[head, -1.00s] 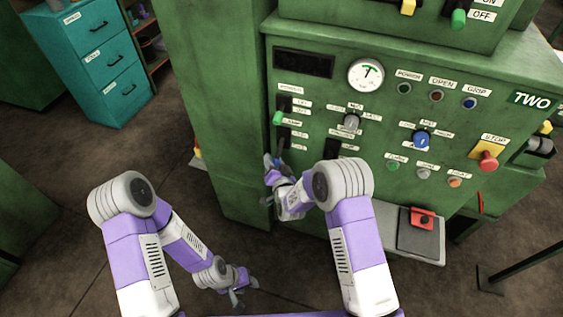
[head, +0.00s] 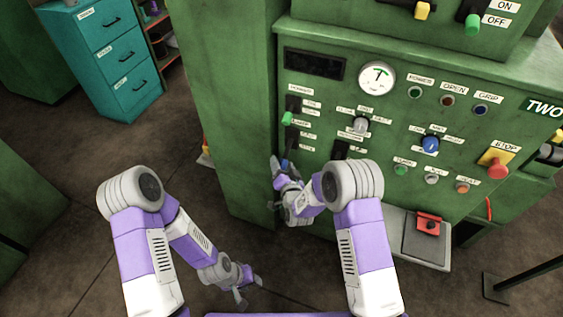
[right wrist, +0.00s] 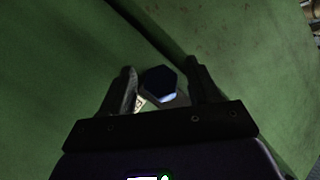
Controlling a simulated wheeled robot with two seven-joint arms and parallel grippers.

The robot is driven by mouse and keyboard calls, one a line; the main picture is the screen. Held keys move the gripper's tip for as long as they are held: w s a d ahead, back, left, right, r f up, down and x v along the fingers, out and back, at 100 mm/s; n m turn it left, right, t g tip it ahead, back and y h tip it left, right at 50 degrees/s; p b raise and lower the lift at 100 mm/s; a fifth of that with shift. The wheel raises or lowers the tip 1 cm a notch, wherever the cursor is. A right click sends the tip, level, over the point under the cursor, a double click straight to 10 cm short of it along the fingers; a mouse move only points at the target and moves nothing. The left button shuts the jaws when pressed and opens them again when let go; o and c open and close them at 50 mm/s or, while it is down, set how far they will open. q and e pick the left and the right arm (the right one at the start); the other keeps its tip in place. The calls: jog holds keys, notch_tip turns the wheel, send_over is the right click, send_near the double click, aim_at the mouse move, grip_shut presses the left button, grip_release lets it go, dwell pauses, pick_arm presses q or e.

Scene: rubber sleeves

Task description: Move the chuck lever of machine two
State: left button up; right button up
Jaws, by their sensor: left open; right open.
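Machine two's green panel (head: 330,95) fills the upper right of the head view, marked TWO. A lever with a blue end (head: 286,163) sticks out from the lower slot at the panel's left side. Its label is too small to read. My right gripper (head: 277,180) is open at this lever, partly covered by its own arm. In the right wrist view a dark, blue-tinged six-sided knob (right wrist: 160,84) lies between the open fingers; I cannot tell whether they touch it. My left gripper (head: 241,286) is open and empty, low over the floor.
A lever with a green handle (head: 288,118) sits just above. A grey knob (head: 360,125), a blue knob (head: 430,144) and a red stop button (head: 497,168) lie to the right. A tray with a red object (head: 428,226) juts out below. The floor at left is clear.

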jog(key=p+v, duration=0.1)
jog(key=v, duration=0.4)
jog(key=shift+s+d+r, duration=0.1)
jog(key=shift+s, duration=0.3)
